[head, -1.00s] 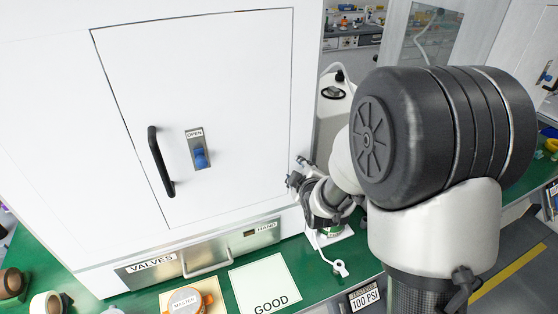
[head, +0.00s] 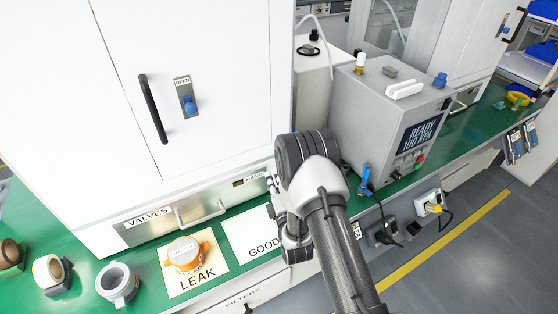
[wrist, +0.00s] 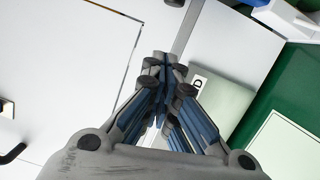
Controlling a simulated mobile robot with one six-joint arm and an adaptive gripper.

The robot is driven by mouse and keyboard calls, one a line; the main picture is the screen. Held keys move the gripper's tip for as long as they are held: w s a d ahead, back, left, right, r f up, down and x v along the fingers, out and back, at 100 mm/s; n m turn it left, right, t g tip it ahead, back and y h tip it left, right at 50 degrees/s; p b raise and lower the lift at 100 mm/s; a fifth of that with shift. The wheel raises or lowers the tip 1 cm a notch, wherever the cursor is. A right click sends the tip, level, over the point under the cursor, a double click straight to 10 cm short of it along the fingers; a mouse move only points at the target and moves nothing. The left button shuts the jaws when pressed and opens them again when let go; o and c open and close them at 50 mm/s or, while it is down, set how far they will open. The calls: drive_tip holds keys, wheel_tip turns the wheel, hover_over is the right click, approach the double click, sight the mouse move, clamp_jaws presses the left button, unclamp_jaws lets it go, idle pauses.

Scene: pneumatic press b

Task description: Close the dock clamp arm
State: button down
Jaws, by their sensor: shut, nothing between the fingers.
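My gripper (wrist: 163,68) is shut and empty in the wrist view, its fingertips in front of the white cabinet's lower front. In the head view, my gripper (head: 272,180) is at the cabinet's lower right corner, largely behind my own arm. A white part with some blue (wrist: 287,18) shows at the top right of the wrist view, apart from the fingers and cut off by the frame. I cannot tell whether it belongs to the dock clamp. No dock clamp arm can be made out for sure in the head view; my arm covers the bench there.
The white cabinet (head: 225,60) has a black door handle (head: 153,109) and a VALVES drawer (head: 190,213). A LEAK sheet (head: 212,277) bears an orange part (head: 184,252); a GOOD sheet (head: 247,232) lies beside it. A grey READY 100 KPA box (head: 365,110) stands right of my arm.

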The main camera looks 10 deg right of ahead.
drive_tip(key=w+b, duration=0.1)
drive_tip(key=w, duration=0.6)
drive_tip(key=shift+w+a+r+b, duration=0.1)
drive_tip(key=shift+w+a+b, duration=0.05)
drive_tip(key=shift+b, duration=0.15)
drive_tip(key=d, duration=0.3)
drive_tip(key=shift+w+d+r+b, duration=0.3)
drive_tip(key=shift+w+r, duration=0.05)
drive_tip(key=shift+w, duration=0.05)
drive_tip(key=shift+r, duration=0.1)
